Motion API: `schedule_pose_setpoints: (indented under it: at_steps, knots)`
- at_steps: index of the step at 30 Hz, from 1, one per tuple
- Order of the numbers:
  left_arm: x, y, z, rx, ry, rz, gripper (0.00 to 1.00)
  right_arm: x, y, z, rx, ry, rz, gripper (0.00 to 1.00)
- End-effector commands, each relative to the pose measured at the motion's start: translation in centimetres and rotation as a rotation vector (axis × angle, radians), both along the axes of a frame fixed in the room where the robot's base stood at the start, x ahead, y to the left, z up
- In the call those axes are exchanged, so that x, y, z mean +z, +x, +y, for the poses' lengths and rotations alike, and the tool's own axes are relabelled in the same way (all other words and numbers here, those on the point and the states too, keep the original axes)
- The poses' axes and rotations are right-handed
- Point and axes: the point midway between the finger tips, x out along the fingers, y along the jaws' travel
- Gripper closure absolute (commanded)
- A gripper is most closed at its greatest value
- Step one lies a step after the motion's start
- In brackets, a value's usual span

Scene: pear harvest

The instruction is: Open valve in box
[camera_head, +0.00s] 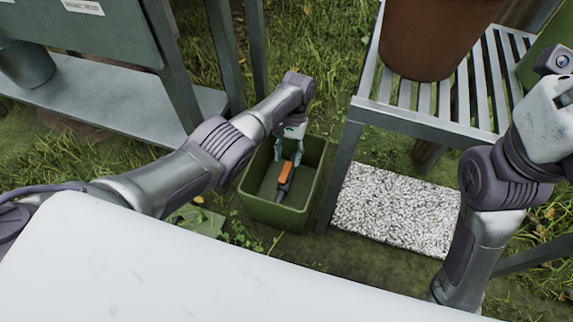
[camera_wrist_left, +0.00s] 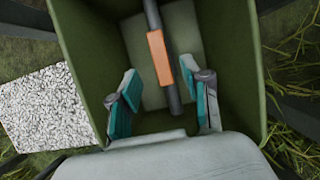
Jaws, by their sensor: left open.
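A green open-topped box (camera_head: 262,209) stands on the ground in the head view. Inside it is a valve with an orange handle (camera_head: 287,173) on a dark pipe. My left gripper (camera_head: 289,155) reaches down into the box from above. In the left wrist view the orange handle (camera_wrist_left: 159,58) lies along the grey pipe, ahead of the open left gripper (camera_wrist_left: 162,100). The two teal-padded fingers are spread apart on either side of the pipe, and I see no contact with the handle. My right arm shows at the right in the head view, but its fingers are not clear.
The box walls (camera_wrist_left: 85,60) stand close around the left fingers. A slatted metal table (camera_head: 430,117) with a brown pot (camera_head: 432,38) stands right of the box. A white pebbled slab (camera_head: 397,208) lies below it. A grey shelf (camera_head: 130,105) is at the left.

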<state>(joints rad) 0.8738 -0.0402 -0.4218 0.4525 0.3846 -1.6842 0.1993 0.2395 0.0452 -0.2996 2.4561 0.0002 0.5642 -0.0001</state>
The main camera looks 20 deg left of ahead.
Motion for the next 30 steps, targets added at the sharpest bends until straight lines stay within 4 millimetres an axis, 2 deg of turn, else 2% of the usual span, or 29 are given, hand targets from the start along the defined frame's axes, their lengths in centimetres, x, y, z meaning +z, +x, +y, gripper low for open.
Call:
schedule_pose_setpoints:
  at_steps: [1,6,12,25,28,30]
  knots:
    - [1.2,0.6,0.0,0.0,-0.001,-0.005,0.52,0.0,0.0,0.0,0.0,0.001,0.001,0.6]
    - [4.3,1.9,0.0,0.0,-0.001,-0.004,0.52,0.0,0.0,0.0,0.0,0.001,0.001,0.6]
    - [6.2,2.6,-0.1,0.001,-0.002,-0.002,0.52,0.0,0.0,0.0,0.001,0.001,0.001,0.6]
    - [6.4,2.9,-0.2,-0.002,-0.006,-0.018,0.52,0.0,0.1,0.0,0.001,0.001,0.004,0.6]
    - [5.4,4.1,-0.9,-0.014,-0.03,-0.119,0.52,0.3,0.1,0.0,0.002,0.003,0.007,0.6]
    - [4.5,5.7,-1.8,-0.031,-0.066,-0.262,0.52,-0.1,0.5,-0.1,0.002,0.003,0.031,0.6]
